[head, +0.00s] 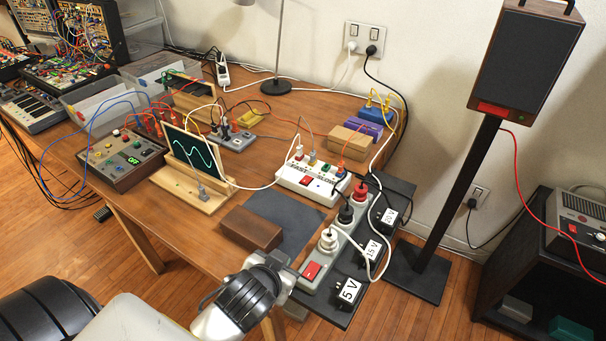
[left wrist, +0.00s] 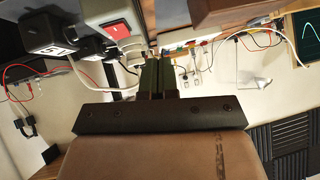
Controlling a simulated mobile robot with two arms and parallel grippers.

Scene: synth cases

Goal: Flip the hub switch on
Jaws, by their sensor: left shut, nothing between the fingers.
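A grey power strip (head: 327,258) lies at the table's near right corner, with a red rocker switch (head: 312,270) at its near end. The red switch also shows in the left wrist view (left wrist: 117,30), left of the fingertips. I cannot tell which is the hub, nor either switch's position. My left gripper (head: 282,270) is just left of the strip's near end, apart from its switch; its fingers (left wrist: 156,72) are shut and empty. My right gripper is not in view.
Black adapters marked 5 V (head: 348,289), 15 V (head: 374,248) and 20 V (head: 390,216) line the strip's right side. A brown block (head: 250,228) lies behind my gripper beside a dark mat (head: 290,215). Cables loop over the strip. A speaker stand (head: 440,220) stands right of the table.

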